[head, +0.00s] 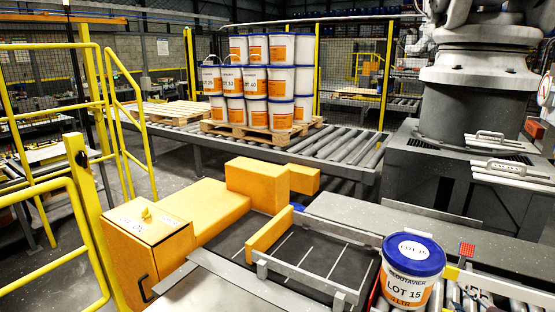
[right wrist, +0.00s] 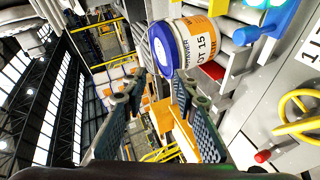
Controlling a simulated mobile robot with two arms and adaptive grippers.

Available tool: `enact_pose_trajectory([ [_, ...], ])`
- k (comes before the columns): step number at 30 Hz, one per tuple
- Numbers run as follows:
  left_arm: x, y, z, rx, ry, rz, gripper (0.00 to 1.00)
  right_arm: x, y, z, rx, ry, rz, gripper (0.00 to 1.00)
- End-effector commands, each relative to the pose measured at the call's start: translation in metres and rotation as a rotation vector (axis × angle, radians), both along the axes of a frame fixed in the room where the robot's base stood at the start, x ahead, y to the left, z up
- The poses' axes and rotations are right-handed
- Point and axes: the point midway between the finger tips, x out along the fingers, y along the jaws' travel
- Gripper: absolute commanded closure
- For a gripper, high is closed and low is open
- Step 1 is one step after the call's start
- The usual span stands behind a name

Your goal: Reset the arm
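A white pail with a blue lid, an orange band and a "LOT 15" label (head: 408,279) stands upright on the conveyor at the lower right of the head view. It also shows in the right wrist view (right wrist: 200,42), turned sideways by the camera's tilt, beyond the fingertips. My right gripper (right wrist: 157,88) has its two dark, ridged fingers spread apart with nothing between them. It is apart from the pail. My left gripper does not show in either view.
Stacked pails (head: 255,85) stand on a wooden pallet (head: 245,134) on the roller conveyor (head: 330,150) behind. An orange machine housing (head: 195,215) and yellow railings (head: 85,215) are at left. A large grey robot base (head: 460,100) stands at right.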

Motion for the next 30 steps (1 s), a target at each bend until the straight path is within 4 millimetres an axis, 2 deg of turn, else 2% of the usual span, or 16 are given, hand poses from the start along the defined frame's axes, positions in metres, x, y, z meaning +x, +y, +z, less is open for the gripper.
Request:
enact_pose_trajectory([
  [1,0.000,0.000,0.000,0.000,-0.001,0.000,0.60,-0.009,0.004,-0.016,0.043,0.025,-0.023,0.73],
  [5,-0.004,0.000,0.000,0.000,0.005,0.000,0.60,-0.034,0.016,-0.057,0.152,0.099,-0.095,0.73],
  [8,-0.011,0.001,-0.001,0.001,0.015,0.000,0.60,-0.064,0.032,-0.095,0.266,0.178,-0.172,0.73],
  [12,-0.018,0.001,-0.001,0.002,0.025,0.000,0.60,-0.122,0.072,-0.154,0.463,0.329,-0.310,0.73],
  [15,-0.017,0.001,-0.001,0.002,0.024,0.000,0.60,-0.161,0.104,-0.183,0.586,0.433,-0.399,0.73],
  [21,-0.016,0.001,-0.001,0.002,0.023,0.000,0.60,-0.222,0.159,-0.211,0.765,0.594,-0.534,0.73],
  [27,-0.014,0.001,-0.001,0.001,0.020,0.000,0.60,-0.268,0.207,-0.220,0.903,0.728,-0.637,0.73],
  [30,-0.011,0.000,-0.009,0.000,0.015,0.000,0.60,-0.259,0.204,-0.258,0.884,0.735,-0.639,0.73],
])
